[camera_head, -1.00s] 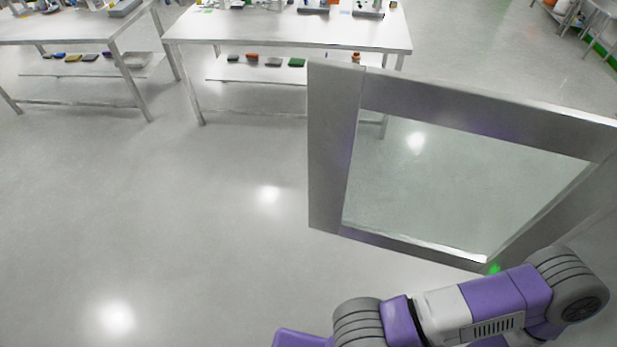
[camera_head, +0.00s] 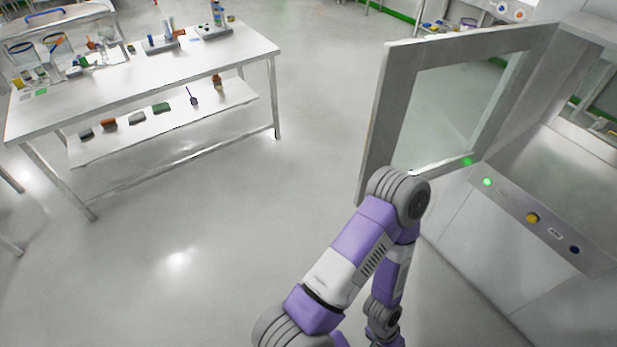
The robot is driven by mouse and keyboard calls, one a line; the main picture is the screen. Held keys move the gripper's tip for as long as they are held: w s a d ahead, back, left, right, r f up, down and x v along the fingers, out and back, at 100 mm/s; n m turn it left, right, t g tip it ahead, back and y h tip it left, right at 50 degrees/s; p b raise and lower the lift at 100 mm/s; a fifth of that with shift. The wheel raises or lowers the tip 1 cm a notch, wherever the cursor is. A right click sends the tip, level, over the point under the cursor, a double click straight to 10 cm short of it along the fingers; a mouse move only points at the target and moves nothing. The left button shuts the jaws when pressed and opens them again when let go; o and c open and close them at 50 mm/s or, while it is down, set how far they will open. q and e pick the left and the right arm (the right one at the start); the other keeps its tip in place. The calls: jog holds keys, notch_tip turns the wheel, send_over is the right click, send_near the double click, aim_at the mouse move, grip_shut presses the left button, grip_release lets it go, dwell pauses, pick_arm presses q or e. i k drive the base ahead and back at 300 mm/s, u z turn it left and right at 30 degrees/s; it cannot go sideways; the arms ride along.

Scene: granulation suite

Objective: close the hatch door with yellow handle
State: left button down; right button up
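The hatch door (camera_head: 392,110) is a grey metal frame around a glass pane (camera_head: 440,115). It stands wide open, swung out from the hatch (camera_head: 590,150) at the right. No yellow handle shows on the visible part of the door. One of my arms bends in front of the door's lower edge; its elbow overlaps the lower left corner, and I cannot tell whether it touches. Its forearm runs down out of the picture. Neither gripper is in view.
A panel (camera_head: 510,205) under the hatch opening carries a green light (camera_head: 487,182), a yellow button (camera_head: 532,218) and a dark blue button (camera_head: 574,250). A white table (camera_head: 210,60) with lab items stands at the left. The floor between is clear.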

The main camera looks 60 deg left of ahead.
aim_at(402, 60)
jog(key=z, duration=0.25)
jog(key=k, duration=0.1)
jog(key=u, duration=1.2)
